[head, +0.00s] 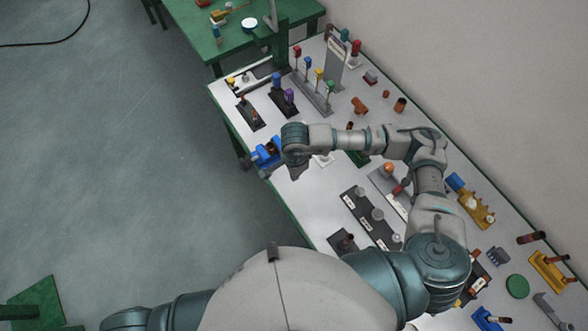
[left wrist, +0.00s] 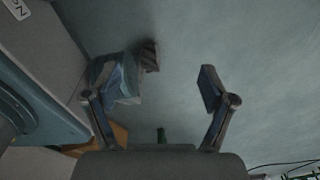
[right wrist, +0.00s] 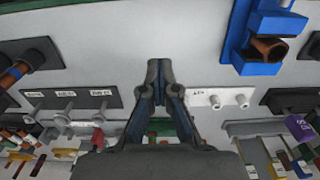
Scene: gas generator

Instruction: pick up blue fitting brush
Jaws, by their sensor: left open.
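I cannot tell for sure which item is the blue fitting brush. A small blue holder with a brown-and-white piece (head: 487,319) stands at the bottom right of the bench in the head view, partly cut off. My right gripper (head: 294,174) hangs over the bench's left edge. In the right wrist view its fingers (right wrist: 160,68) are together with nothing visible between them. My left gripper (left wrist: 154,82) shows only in the left wrist view, open and empty, pointing towards the grey floor.
The white bench (head: 335,215) carries several fittings and racks. A blue fixture (head: 264,155) sits at its left edge beside my right gripper; its brown bore shows in the right wrist view (right wrist: 262,66). A green table (head: 185,28) stands behind.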

